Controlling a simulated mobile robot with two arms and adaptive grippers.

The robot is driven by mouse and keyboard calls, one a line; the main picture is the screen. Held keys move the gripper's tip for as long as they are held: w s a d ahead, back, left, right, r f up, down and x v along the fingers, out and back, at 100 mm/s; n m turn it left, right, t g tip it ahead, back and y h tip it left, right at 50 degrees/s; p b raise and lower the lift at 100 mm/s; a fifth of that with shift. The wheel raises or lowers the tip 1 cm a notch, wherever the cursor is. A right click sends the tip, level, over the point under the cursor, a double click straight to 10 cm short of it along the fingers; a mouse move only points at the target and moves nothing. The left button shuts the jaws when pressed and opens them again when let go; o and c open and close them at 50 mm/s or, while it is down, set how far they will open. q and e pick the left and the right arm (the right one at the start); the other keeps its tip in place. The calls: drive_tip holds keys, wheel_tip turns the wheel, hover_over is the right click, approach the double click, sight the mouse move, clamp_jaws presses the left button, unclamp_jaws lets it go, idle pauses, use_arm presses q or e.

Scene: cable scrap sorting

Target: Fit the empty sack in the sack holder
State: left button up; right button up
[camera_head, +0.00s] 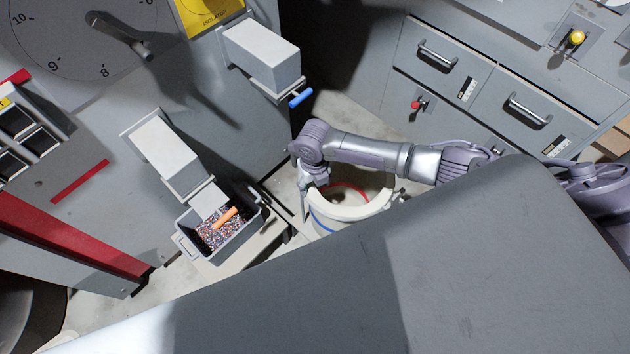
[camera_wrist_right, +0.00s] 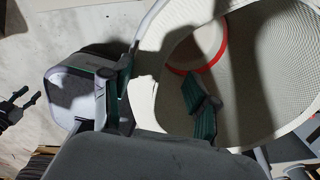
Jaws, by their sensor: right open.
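The pale, open-mouthed sack (camera_head: 336,213) stands upright on the floor in the head view, with a blue stripe outside and a red ring inside. In the right wrist view the sack (camera_wrist_right: 270,60) fills the right side, its mesh wall and red ring showing. My right gripper (camera_head: 306,190) is at the sack's left rim. In its wrist view the right gripper (camera_wrist_right: 158,88) is open, one green-padded finger outside the rim and the other over the mouth. I cannot tell whether they touch it. I cannot make out the sack holder clearly.
A grey bin (camera_head: 246,240) of coloured granules with an orange-handled tool (camera_head: 226,217) stands under a chute at left. A blue handle (camera_head: 300,98) juts out near another chute (camera_head: 262,58). Grey drawers (camera_head: 425,85) stand behind. Some floor (camera_head: 345,125) is clear behind my arm.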

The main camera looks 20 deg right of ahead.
wheel_tip(320, 180, up, 12)
drive_tip(key=s+a+m+t+y, duration=0.25)
drive_tip(key=s+a+m, duration=0.65)
drive_tip(key=m, duration=0.5)
drive_tip(key=s+d+r+m+t+h, duration=0.1)
drive_tip(key=s+d+r+m, duration=0.1)
drive_tip(key=s+d+m, duration=0.6)
drive_tip(key=s+d+r+m+h, duration=0.1)
drive_tip(key=s+d+r+m, duration=0.15)
drive_tip(key=m, duration=1.05)
wheel_tip(320, 180, down, 23)
drive_tip(key=g+p, duration=0.1)
drive_tip(key=p, duration=0.1)
drive_tip(key=s+d+f+p, duration=0.1)
drive_tip(key=s+d+f, duration=0.1)
drive_tip(key=s+f, duration=0.6)
drive_tip(key=s+d+f+g, duration=0.1)
drive_tip(key=s+d+f, duration=0.1)
drive_tip(key=s+f, duration=0.6)
drive_tip(key=shift+s+f+n+p, duration=0.15)
drive_tip(key=shift+s+n+p, duration=0.25)
drive_tip(key=shift+s, duration=0.5)
